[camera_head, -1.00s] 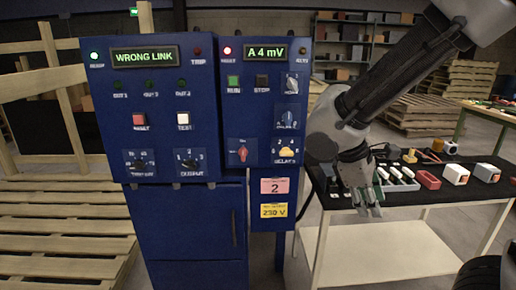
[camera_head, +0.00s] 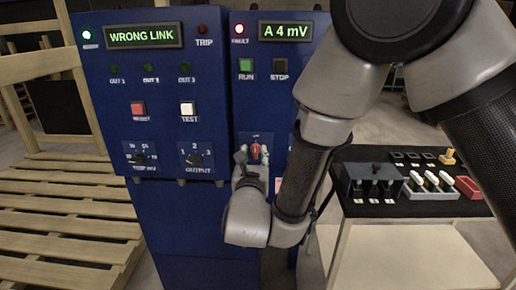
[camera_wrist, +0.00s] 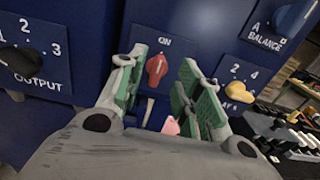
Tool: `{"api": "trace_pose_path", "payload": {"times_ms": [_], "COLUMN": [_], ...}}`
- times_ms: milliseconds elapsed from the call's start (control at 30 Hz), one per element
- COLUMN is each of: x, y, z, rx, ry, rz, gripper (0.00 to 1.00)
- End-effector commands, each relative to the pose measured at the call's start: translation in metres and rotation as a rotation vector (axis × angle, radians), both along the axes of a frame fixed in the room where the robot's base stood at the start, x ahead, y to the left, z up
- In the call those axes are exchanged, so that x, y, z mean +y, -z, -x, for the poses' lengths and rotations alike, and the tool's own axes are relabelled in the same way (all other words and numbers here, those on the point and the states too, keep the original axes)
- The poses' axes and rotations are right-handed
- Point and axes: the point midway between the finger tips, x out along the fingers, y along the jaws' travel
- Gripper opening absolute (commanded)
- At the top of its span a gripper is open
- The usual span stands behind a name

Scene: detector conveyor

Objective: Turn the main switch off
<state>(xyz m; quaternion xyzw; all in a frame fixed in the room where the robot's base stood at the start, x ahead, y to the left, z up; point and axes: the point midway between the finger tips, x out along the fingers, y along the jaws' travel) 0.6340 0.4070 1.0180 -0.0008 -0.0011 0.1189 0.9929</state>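The main switch is a red rotary knob (camera_head: 255,151) on a blue plate, low on the right-hand cabinet. In the wrist view the red knob (camera_wrist: 157,70) stands nearly upright, its upper end towards the ON label, leaning slightly right. My gripper (camera_wrist: 163,60) is open, with one green-padded finger to the left of the knob and the other to the right. The knob shows in the gap between them, and I see no contact. In the head view my gripper (camera_head: 248,163) is at the knob and partly covered by my wrist.
The yellow selector knob (camera_wrist: 239,92) and blue balance knob (camera_wrist: 292,18) are right of the switch. The output knob (camera_head: 194,160) is left. A black-topped table (camera_head: 408,207) with small parts stands right. My arm hides part of the right cabinet.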

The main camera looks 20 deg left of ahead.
Motion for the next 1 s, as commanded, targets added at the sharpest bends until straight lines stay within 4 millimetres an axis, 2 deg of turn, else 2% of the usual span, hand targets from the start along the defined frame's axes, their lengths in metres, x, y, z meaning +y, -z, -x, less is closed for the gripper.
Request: {"api": "trace_pose_path", "payload": {"times_ms": [100, 300, 633, 667, 833, 1000], "x": [0.004, 0.010, 0.011, 0.011, 0.011, 0.011], "y": [0.000, 0.000, 0.000, 0.000, 0.000, 0.000], "z": [-0.022, -0.045, -0.050, -0.050, -0.050, -0.050], "rx": [0.000, 0.002, 0.001, 0.002, 0.002, 0.002], "ry": [0.005, 0.003, 0.002, 0.002, 0.003, 0.003], "rz": [-0.002, -0.001, -0.001, -0.001, -0.001, -0.001], "gripper": [0.35, 0.35, 0.35, 0.31, 0.00, 0.00]}}
